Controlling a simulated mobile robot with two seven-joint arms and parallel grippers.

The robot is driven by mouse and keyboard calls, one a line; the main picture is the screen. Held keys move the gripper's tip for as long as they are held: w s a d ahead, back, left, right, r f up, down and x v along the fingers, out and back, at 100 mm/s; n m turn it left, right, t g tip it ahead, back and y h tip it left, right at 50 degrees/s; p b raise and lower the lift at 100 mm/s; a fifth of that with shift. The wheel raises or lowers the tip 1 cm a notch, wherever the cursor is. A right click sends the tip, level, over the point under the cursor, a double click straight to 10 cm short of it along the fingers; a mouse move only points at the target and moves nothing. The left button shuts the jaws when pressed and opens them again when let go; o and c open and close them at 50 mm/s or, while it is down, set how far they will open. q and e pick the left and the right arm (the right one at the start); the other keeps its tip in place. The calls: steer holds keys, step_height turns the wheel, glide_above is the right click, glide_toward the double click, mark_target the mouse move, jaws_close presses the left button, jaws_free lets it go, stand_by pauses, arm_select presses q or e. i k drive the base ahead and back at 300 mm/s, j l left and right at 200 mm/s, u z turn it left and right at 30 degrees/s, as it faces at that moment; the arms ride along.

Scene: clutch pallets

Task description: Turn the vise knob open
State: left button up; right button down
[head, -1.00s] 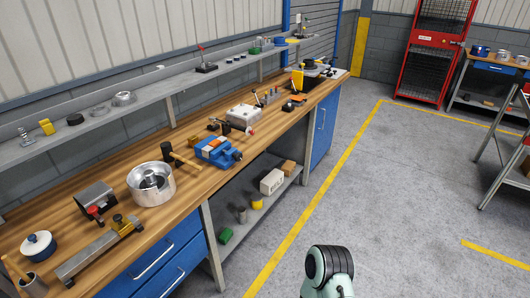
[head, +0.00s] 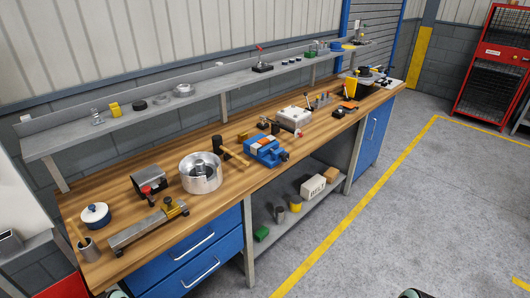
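A blue vise (head: 264,152) sits near the front edge of the wooden workbench, right of the middle of the bench. Its dark knob (head: 284,156) points toward the front right, out over the bench edge. No gripper touches it. Small pale green and black parts of my arms show at the bottom edge of the head view, but neither gripper's fingers are visible.
A grey shelf (head: 205,92) runs behind. Blue drawers (head: 190,245) are below.

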mark_target(285, 157)
steer(key=i+l+u, duration=0.1)
steer(key=i+l, duration=0.45)
steer(key=l, duration=0.3)
steer(key=i+l+u, duration=0.15)
steer(key=i+l, duration=0.15)
steer(key=l, duration=0.1)
